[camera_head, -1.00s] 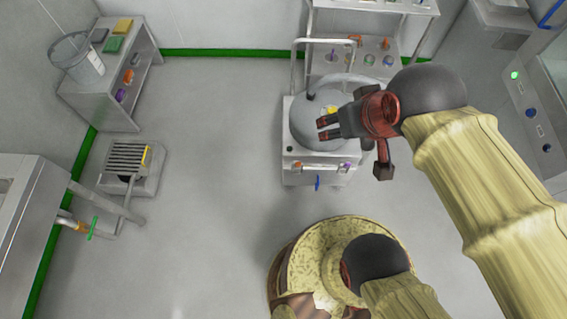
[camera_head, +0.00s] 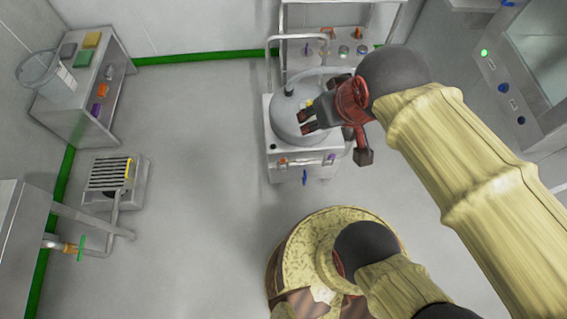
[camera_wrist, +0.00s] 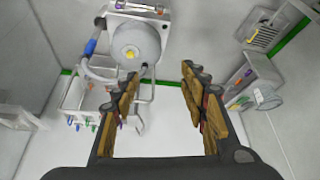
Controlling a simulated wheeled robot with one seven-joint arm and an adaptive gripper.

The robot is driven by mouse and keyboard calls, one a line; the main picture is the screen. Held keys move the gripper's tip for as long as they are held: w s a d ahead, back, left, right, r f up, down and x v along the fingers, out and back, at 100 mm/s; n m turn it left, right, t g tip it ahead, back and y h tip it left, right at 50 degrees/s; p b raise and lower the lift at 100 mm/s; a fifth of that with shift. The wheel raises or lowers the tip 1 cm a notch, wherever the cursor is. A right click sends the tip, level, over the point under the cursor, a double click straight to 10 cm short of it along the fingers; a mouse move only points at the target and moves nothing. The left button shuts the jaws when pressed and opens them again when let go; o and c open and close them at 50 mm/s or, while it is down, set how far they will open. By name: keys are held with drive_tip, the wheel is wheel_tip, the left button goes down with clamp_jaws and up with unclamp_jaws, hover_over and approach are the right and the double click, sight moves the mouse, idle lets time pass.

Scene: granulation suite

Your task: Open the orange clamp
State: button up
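In the head view, a small orange part (camera_head: 283,161), which looks like the orange clamp, sits on the left of the cart's front face. It also shows small at the top edge of the wrist view (camera_wrist: 160,9). Its open or closed state is too small to tell. The cart (camera_head: 275,150) carries a round grey vessel (camera_head: 286,108) with a yellow part on top, also in the wrist view (camera_wrist: 135,38). My gripper (camera_head: 306,119) hangs over the vessel in the head view, apart from the orange part. In the wrist view its fingers (camera_wrist: 157,92) are spread and empty.
A purple part (camera_head: 330,158) and a blue handle (camera_head: 304,177) are on the cart's front. A shelf rack (camera_head: 310,37) with coloured knobs stands behind. A side bench (camera_head: 98,118) and a floor scale (camera_head: 112,173) are at left. The floor between is clear.

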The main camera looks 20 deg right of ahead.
drive_tip(key=f+g, duration=0.1)
drive_tip(key=f, duration=0.2)
drive_tip(key=w+f+g, duration=0.1)
drive_tip(key=f, duration=0.2)
drive_tip(key=d+f+m+g, duration=0.1)
drive_tip(key=f, duration=0.2)
drive_tip(key=shift+w+f+g, duration=0.2)
drive_tip(key=shift+w+g, duration=0.2)
drive_tip(key=shift+c, duration=1.2)
drive_tip(key=w+a+f+m+g+y, duration=0.3)
drive_tip(key=f+m, duration=0.1)
drive_tip(key=f, duration=0.5)
drive_tip(key=n+t+y, duration=0.1)
drive_tip(key=n+t, duration=0.4)
drive_tip(key=n, duration=1.9)
hover_over(284, 161)
drive_tip(key=s+d, duration=0.1)
drive_tip(key=d, duration=0.2)
wheel_tip(284, 161, down, 42)
drive_tip(key=shift+s+a+r, duration=0.1)
drive_tip(key=shift+s+a, duration=0.05)
drive_tip(key=f+m+b, duration=0.1)
drive_tip(key=f, duration=0.1)
drive_tip(key=w+a+f+m, duration=0.1)
drive_tip(key=f, duration=0.1)
drive_tip(key=w+a+f+b, duration=0.1)
drive_tip(key=f, duration=0.2)
drive_tip(key=shift+w+a+f+m+b, duration=0.1)
drive_tip(key=shift+a+m+b, duration=0.05)
drive_tip(key=shift+m+b, duration=0.2)
